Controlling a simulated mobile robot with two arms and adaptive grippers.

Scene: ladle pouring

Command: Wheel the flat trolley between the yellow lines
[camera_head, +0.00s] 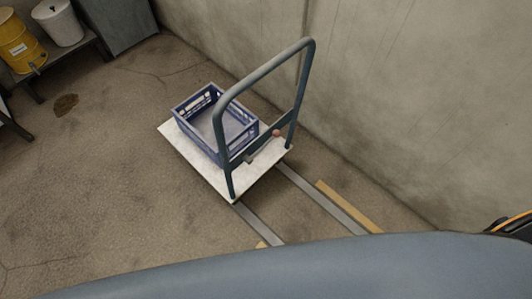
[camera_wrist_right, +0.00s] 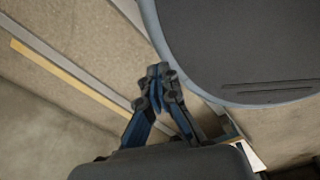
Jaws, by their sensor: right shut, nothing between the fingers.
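The flat trolley (camera_head: 187,143) has a white deck and a tall blue-grey push handle (camera_head: 312,75) at its near end. It stands at an angle beside the wall, at the far end of two grey floor strips (camera_head: 320,199). One yellow line (camera_head: 348,207) runs outside the right strip; a short bit of another yellow line (camera_head: 262,244) shows by the left strip, mostly hidden by my body. My right gripper (camera_wrist_right: 160,78) is shut and empty above the floor, apart from the handle. A yellow line (camera_wrist_right: 75,82) also shows in the right wrist view. My left gripper is out of view.
A blue crate (camera_head: 183,108), seemingly empty, sits on the deck. A concrete wall (camera_head: 420,110) runs close along the right. A low bench with a yellow drum (camera_head: 20,45) and a white bucket (camera_head: 60,24) stands at the far left. The left floor is mostly clear.

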